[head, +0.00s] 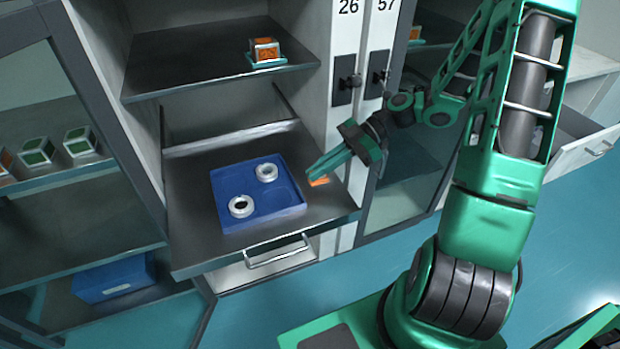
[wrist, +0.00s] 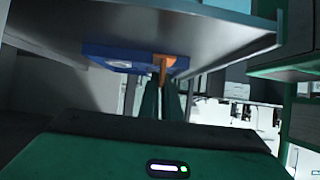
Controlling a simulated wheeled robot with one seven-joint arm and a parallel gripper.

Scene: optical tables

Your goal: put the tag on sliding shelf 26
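The sliding shelf (head: 190,222) is a dark grey board pulled out of the cabinet column beside the label 26 (head: 348,7). A small orange tag (head: 319,181) shows at its right part, right of the blue tray. My gripper (head: 312,174) reaches in from the right, low over the shelf, with its green fingers close together. In the wrist view the orange tag (wrist: 163,64) sits at the fingertips, its narrow part between them. I cannot tell whether the tag touches the shelf.
The blue tray (head: 282,213) on the shelf holds two white rings (head: 267,172). A fixed shelf (head: 205,67) above carries an orange-and-white cube (head: 265,50). A metal handle (head: 277,256) is at the front. Glass-doored cabinets stand on both sides.

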